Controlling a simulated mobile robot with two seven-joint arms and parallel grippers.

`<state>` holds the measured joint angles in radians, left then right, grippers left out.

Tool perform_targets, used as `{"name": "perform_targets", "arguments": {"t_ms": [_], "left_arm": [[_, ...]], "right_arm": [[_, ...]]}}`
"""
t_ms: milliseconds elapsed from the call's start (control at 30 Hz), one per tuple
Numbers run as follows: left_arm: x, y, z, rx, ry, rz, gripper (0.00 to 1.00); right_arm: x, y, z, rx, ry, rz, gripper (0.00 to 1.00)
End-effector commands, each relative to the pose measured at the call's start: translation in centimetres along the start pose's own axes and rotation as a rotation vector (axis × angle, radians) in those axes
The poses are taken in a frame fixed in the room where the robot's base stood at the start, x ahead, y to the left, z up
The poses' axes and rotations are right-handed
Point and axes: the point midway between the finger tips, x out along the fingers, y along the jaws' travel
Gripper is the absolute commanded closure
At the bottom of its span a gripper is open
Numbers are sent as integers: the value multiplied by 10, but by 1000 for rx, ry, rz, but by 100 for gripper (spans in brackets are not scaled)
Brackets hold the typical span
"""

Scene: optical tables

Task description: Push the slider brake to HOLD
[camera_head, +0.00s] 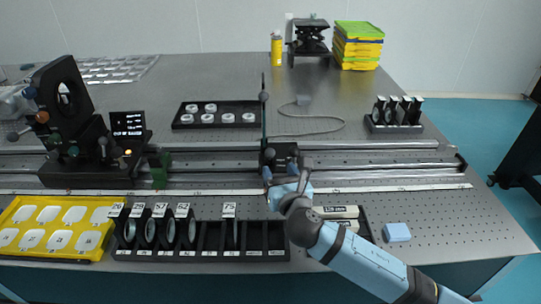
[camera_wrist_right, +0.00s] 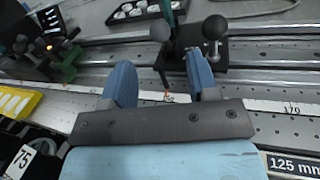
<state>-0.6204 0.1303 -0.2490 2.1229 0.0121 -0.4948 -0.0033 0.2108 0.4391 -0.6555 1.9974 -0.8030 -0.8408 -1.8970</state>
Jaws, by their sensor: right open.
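The black slider carriage (camera_head: 281,154) sits on the long rail in the middle of the table, with a thin upright post above it. In the right wrist view the carriage (camera_wrist_right: 187,52) shows two round dark knobs (camera_wrist_right: 214,28) and a small orange pointer tip over the scale. Which part is the brake, and any HOLD mark, I cannot make out. My right gripper (camera_head: 283,190) is just in front of the carriage. In the wrist view its blue fingers (camera_wrist_right: 160,80) are apart, with nothing held; the right fingertip overlaps the carriage's front, and contact is unclear. My left gripper is not in view.
A black rack (camera_head: 203,254) with numbered lenses and a yellow tray (camera_head: 52,228) lie at front left. A black optical unit (camera_head: 75,125) stands on the rail at left. A blue block (camera_head: 397,232) lies right of my forearm. The rail right of the carriage is clear.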

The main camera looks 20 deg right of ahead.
Motion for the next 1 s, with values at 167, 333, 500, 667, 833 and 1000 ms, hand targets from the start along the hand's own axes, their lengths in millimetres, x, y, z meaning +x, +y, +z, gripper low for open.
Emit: {"name": "perform_targets", "arguments": {"t_ms": [167, 333, 500, 667, 833, 1000], "left_arm": [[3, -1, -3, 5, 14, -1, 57], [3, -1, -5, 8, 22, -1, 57], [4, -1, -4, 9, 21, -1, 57], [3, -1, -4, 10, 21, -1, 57], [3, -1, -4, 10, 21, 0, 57], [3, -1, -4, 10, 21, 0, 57]], "right_arm": [[38, 0, -1, 2, 0, -1, 46], [62, 0, -1, 2, 0, -1, 46], [72, 0, 0, 1, 1, 0, 46], [74, 0, 0, 1, 1, 0, 46], [74, 0, 0, 1, 1, 0, 55], [73, 0, 0, 1, 1, 0, 94]]}}
